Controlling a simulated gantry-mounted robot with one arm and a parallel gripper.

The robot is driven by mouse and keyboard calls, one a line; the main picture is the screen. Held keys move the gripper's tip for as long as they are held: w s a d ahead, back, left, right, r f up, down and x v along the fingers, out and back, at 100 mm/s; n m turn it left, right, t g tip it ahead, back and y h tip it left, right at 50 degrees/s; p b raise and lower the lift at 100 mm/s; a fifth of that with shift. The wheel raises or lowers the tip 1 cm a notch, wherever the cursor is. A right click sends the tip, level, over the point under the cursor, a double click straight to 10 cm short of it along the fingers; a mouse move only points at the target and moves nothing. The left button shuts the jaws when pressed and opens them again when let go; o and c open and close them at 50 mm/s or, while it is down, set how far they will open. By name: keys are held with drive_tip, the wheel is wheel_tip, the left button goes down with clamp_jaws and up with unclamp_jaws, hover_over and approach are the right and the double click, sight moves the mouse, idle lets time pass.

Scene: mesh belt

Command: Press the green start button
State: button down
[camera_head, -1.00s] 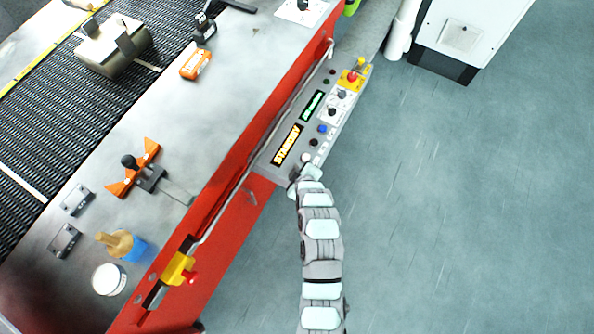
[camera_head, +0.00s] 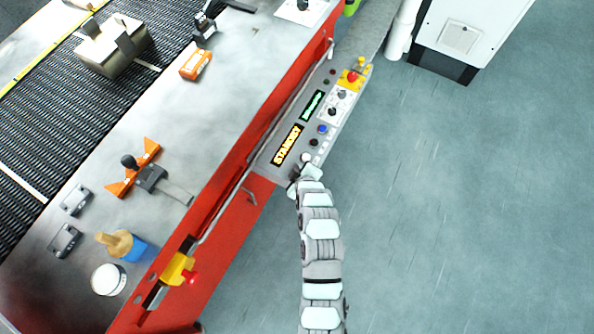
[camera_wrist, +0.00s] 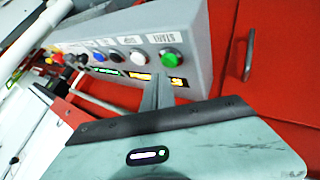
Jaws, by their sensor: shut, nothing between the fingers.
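The green start button (camera_wrist: 170,57) is a round green cap on the grey control panel (camera_wrist: 195,40), under a START label, in the wrist view. In the head view it is hidden behind my gripper (camera_head: 294,174), at the near end of the panel. My gripper also shows in the wrist view (camera_wrist: 160,80). Its narrow fingers are together and empty, with their tips just below the green button in the picture. I cannot tell whether they touch the panel. The orange display (camera_head: 287,146) reads STANDBY.
A white button (camera_head: 305,157), a dark button (camera_head: 313,142) and a blue button (camera_head: 323,128) line the panel beside the green one. A red emergency stop (camera_head: 351,76) on yellow sits at the far end. A rail (camera_head: 228,205) runs along the red machine side.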

drive_tip(key=shift+f+b, duration=0.4)
drive_tip(key=shift+f, duration=0.05)
